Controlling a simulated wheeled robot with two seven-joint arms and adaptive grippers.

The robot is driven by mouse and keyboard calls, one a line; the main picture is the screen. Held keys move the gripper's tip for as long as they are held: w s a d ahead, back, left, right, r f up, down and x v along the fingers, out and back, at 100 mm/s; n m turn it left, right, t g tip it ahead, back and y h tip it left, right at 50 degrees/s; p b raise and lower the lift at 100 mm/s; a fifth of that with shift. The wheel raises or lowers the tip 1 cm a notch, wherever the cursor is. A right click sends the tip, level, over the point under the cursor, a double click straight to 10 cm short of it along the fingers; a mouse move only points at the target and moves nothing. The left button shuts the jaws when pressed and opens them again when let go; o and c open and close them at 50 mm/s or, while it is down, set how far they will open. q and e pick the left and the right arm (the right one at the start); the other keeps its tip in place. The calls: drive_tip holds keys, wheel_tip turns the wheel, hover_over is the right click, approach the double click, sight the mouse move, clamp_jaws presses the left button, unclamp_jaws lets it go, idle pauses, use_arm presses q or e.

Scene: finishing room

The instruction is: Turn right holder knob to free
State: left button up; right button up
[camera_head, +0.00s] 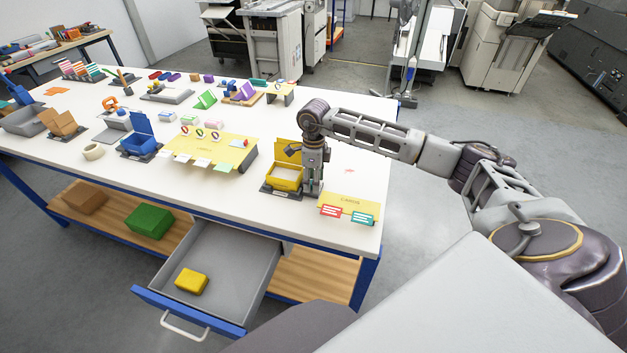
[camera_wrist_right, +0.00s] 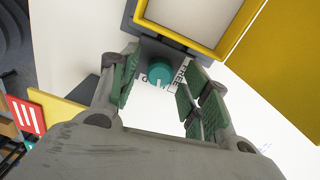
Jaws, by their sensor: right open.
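The right holder is a yellow open-topped box (camera_head: 284,178) with a raised lid on a dark base near the table's front right. In the right wrist view, its teal knob (camera_wrist_right: 159,73) sits on the grey base beside the yellow frame (camera_wrist_right: 192,45). A white mark shows on the knob, and a label reading FREE (camera_wrist_right: 181,76) is at its right; another label is partly hidden. My right gripper (camera_head: 313,188) points down beside the holder. Its open fingers (camera_wrist_right: 160,82) stand on both sides of the knob; I cannot tell whether they touch it. My left gripper is out of view.
A blue holder (camera_head: 139,145) and a yellow board with cards (camera_head: 211,150) stand left. A yellow card sheet with red and teal labels (camera_head: 348,205) lies right of my gripper. An open drawer (camera_head: 228,262) holding a yellow block (camera_head: 191,281) juts out below the table.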

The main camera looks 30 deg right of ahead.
wheel_tip(320, 180, up, 12)
drive_tip(key=shift+w+d, duration=0.15)
drive_tip(key=shift+w, duration=0.05)
idle(0.4)
drive_tip(key=shift+f, duration=0.1)
